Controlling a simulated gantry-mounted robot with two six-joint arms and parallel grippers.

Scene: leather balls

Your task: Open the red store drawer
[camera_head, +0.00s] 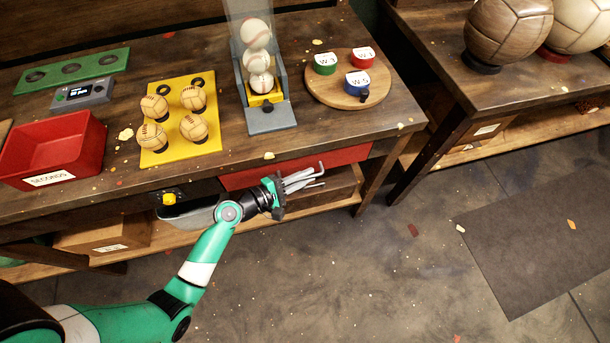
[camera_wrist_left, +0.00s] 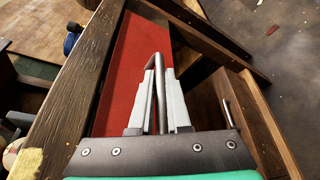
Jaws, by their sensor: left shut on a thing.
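The red store drawer (camera_head: 345,156) sits under the front edge of the workbench, its red front facing the room. It also shows in the left wrist view (camera_wrist_left: 128,60) as a red panel inside the wooden frame. Its front looks about level with the bench frame. My left gripper (camera_head: 302,180) is at the drawer front, shut on the metal bar handle (camera_wrist_left: 159,85), which runs between the two pale fingers (camera_wrist_left: 160,100). The fingers hide part of the handle and the panel. My right gripper is not in view.
Below the drawer is a wooden shelf with a box (camera_head: 340,186). A black unit with a yellow knob (camera_head: 169,198) is left of the drawer. On the bench stand a ball dispenser (camera_head: 265,118), a yellow ball tray (camera_head: 180,152) and a red bin (camera_head: 52,150).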

